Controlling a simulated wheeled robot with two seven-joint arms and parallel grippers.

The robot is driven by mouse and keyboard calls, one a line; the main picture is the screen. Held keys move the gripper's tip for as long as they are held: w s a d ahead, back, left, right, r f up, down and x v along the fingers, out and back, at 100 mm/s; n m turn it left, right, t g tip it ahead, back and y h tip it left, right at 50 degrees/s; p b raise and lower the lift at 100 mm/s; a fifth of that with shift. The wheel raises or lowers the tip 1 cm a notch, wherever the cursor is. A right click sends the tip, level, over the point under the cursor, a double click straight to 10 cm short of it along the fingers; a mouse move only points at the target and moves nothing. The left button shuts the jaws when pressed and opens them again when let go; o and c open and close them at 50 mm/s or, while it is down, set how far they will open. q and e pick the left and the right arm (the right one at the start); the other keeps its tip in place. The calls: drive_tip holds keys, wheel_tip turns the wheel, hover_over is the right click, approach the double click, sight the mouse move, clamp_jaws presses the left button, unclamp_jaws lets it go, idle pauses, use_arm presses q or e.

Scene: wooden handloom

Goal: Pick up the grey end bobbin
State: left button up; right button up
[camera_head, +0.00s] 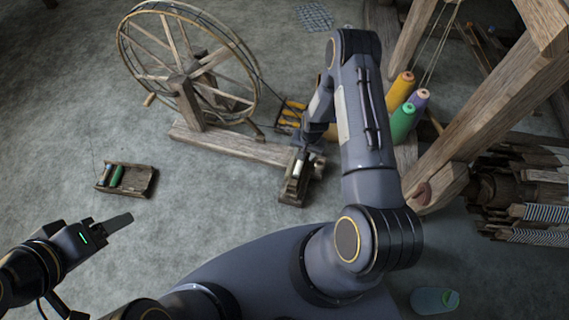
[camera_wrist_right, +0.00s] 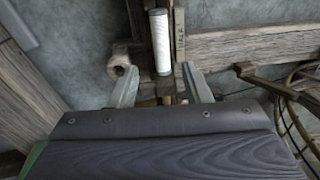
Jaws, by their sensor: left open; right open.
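A pale grey bobbin (camera_wrist_right: 160,42) lies in a narrow wooden holder in the right wrist view. My right gripper (camera_wrist_right: 158,82) is open, its fingertips to either side of the bobbin's near end, with gaps between. In the head view my right gripper (camera_head: 299,160) points down over a small wooden holder (camera_head: 292,197); the arm hides part of it. My left gripper (camera_head: 124,220) is open and empty at the lower left, over the floor. A wooden tray (camera_head: 138,190) at left holds a green bobbin (camera_head: 115,176) and a greyish one (camera_head: 104,174).
A spinning wheel (camera_head: 186,95) on a long wooden base (camera_head: 235,146) stands behind the holder. Orange, purple and green cones (camera_head: 403,122) stand beside the loom frame (camera_head: 490,110) at right. A round spool end (camera_wrist_right: 119,64) lies left of the bobbin. The floor between tray and holder is clear.

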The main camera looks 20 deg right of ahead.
drive_tip(key=b, duration=0.1)
hover_over(298, 169)
drive_tip(key=d, duration=0.1)
wheel_tip(298, 169, down, 4)
drive_tip(key=shift+w+f, duration=0.1)
drive_tip(key=shift+f, duration=0.05)
drive_tip(key=f+b, duration=0.1)
drive_tip(key=f, duration=0.2)
drive_tip(key=a+f+b, duration=0.1)
drive_tip(key=f, duration=0.1)
drive_tip(key=shift+f+b, duration=0.1)
drive_tip(key=shift+b, duration=0.2)
clamp_jaws()
